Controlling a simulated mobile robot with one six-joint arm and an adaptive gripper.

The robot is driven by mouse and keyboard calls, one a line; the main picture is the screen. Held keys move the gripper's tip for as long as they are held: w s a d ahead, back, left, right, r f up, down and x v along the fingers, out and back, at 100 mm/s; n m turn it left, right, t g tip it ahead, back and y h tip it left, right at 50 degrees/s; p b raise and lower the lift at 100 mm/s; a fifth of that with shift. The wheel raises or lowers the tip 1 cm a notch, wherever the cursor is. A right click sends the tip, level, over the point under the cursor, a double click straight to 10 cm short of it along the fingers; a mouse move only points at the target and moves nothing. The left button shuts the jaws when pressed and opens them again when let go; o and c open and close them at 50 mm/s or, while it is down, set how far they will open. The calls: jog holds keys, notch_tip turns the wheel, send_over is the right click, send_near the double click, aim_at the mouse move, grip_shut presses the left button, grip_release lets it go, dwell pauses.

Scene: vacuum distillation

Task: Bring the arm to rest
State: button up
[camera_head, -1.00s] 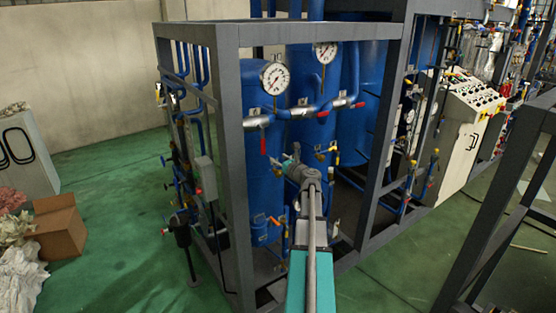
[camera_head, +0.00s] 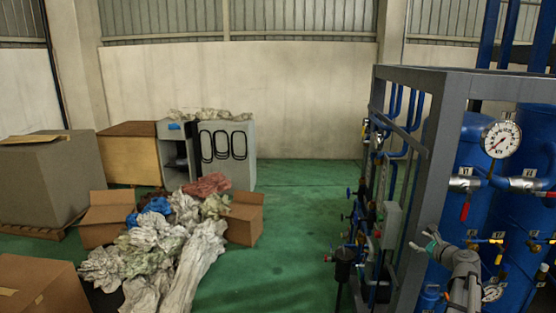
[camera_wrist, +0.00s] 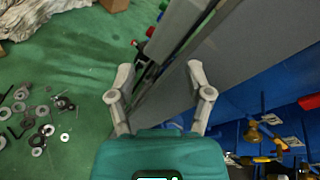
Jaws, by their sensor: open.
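My gripper (camera_wrist: 160,88) is open and empty in the wrist view, its two grey fingers spread apart. A grey frame post passes behind the gap between the fingers. In the head view my arm (camera_head: 462,280) shows at the lower right, in front of the grey steel frame (camera_head: 432,160) and the blue tanks (camera_head: 470,205).
A pressure gauge (camera_head: 501,139) and valves sit inside the frame. Crumpled sheets (camera_head: 160,245) and cardboard boxes (camera_head: 245,218) lie at left, before a grey cabinet (camera_head: 226,155). Metal washers (camera_wrist: 40,122) lie on the floor. Green floor (camera_head: 305,200) is clear mid-view.

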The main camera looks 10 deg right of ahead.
jog(key=a+f+n+g+y+b, duration=0.1)
jog(key=a+f+n+g, duration=0.3)
jog(key=a, duration=0.5)
jog(key=a+f+n+g+y, duration=0.1)
jog(key=a+f+n+y, duration=0.15)
jog(key=a+n, duration=0.5)
jog(key=a+f+n+g+y+b, duration=0.1)
jog(key=a+f+n+g, duration=0.25)
jog(key=a, duration=0.65)
jog(key=s+a+f+n+g+h+b, duration=0.1)
jog(key=s+a+f+n+g+h, duration=0.1)
jog(key=s+a+n, duration=0.5)
jog(key=s+a+f+n+g+h+b, duration=0.1)
jog(key=s+a+f+n+g+h, duration=0.2)
jog(key=s+a+f+n, duration=0.4)
jog(key=shift+s+a+g, duration=0.4)
jog(key=shift+a+g, duration=0.45)
jog(key=shift+a, duration=0.5)
jog(key=shift+h, duration=0.25)
jog(key=shift+c, duration=0.6)
jog(key=shift+d, duration=0.15)
